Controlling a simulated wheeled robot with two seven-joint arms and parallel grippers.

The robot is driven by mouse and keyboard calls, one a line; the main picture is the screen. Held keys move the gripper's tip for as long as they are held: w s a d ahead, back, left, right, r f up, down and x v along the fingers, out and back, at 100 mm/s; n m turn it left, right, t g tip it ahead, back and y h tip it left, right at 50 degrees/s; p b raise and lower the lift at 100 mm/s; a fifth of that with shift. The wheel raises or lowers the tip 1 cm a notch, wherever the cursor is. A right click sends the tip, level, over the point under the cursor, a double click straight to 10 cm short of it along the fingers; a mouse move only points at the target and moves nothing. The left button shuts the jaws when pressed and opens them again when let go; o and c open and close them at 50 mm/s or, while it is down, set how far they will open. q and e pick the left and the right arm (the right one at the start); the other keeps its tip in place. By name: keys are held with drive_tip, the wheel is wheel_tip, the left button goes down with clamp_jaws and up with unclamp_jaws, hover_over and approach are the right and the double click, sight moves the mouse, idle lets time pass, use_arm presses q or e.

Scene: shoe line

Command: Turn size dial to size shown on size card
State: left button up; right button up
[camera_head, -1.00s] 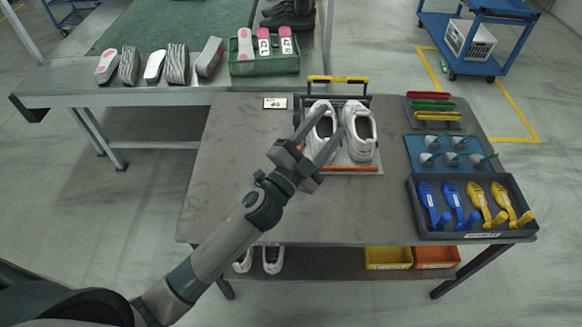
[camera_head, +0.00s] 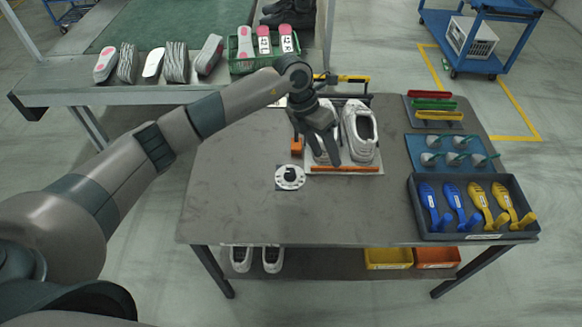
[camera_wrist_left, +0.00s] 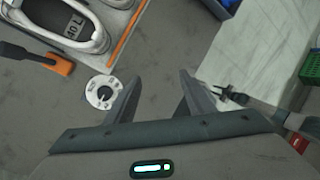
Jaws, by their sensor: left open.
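The size dial (camera_head: 290,178) is a white disc with a dark knob on a grey plate, lying left of the shoe tray. It also shows in the left wrist view (camera_wrist_left: 103,92). The size card (camera_head: 280,103) at the table's back is mostly hidden behind my left arm; its print cannot be read. My left gripper (camera_head: 326,150) points down and, in the head view, overlaps the left white shoe. In the left wrist view its fingers (camera_wrist_left: 158,92) are spread and empty, with the dial just beside the left finger, not between them.
The white shoes (camera_head: 359,132) stand on a tray with an orange front bar (camera_head: 345,169); one is marked 40 L. A dark tray (camera_head: 480,236) of blue and yellow shoe forms is at right. The front table area is clear.

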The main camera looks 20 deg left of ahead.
use_arm(q)
drive_tip(key=w+a+r+y, duration=0.2)
drive_tip(key=w+a+y, duration=0.1)
drive_tip(key=a, duration=0.7)
drive_tip(key=shift+w+a+n+y, duration=0.15)
drive_tip(key=shift+a+n+y, duration=0.2)
drive_tip(key=shift+y, duration=0.35)
drive_tip(key=shift+d, duration=0.1)
drive_tip(key=p, duration=0.5)
approach(290, 172)
wheel_tip(290, 172, down, 7)
drive_tip(key=shift+f, duration=0.7)
drive_tip(key=shift+c, duration=0.3)
drive_tip(key=c, duration=1)
